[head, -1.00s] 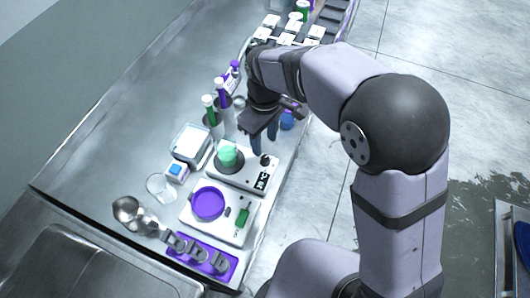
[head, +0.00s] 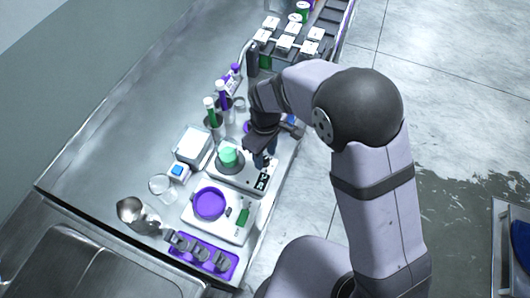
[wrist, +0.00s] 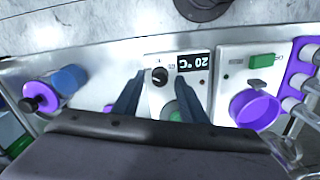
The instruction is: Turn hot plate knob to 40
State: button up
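The white hot plate (head: 228,178) stands near the bench's front edge with a green vessel (head: 228,156) on its round top. Its black knob (wrist: 160,75) shows in the wrist view, beside a dark display (wrist: 190,61) that reads 20 °C upside down. My gripper (head: 265,160) is over the hot plate's control end, and hides the knob in the head view. In the wrist view my gripper (wrist: 161,83) is open, with one finger on each side of the knob. A gap shows between the knob and both fingers; height above it is hard to tell.
A white scale (head: 225,229) with a purple dish (head: 209,204) stands next to the hot plate. A purple and blue bottle (wrist: 55,87) lies left in the wrist view.

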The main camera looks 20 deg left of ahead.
jog(key=shift+f, duration=0.25)
grip_shut()
jog(key=m, duration=1.1)
jog(key=shift+r+m+b, duration=0.1)
jog(key=shift+m+b, duration=0.2)
dwell(0.5)
jog(key=shift+w, duration=0.1)
